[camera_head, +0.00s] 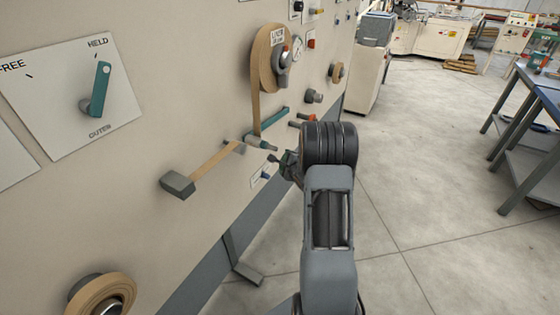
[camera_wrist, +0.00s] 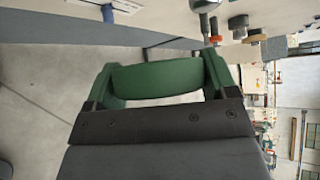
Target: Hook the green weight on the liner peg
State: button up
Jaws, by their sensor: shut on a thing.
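The green weight (camera_wrist: 155,77) fills the middle of the wrist view, with a thick bar and side arms. In the head view my gripper (camera_head: 289,166) is small and partly hidden behind my dark wrist, close to the machine panel. A blue peg (camera_head: 265,175) with a small white label sits on the panel just left of it. I cannot read that label, so I cannot tell which peg is the liner peg. The weight appears apart from the pegs.
A tan reel (camera_head: 262,65) marked LINER hangs on the panel (camera_head: 190,60), its strip running down to rollers. A grey block (camera_head: 177,184) ends another strip. Open floor (camera_head: 430,220) lies right.

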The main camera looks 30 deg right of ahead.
jog(key=s+d+p, duration=0.3)
jog(key=s+d, duration=0.1)
jog(key=s, duration=0.4)
jog(key=shift+d+r+p, duration=0.15)
jog(key=shift+r+p, duration=0.25)
dwell(0.5)
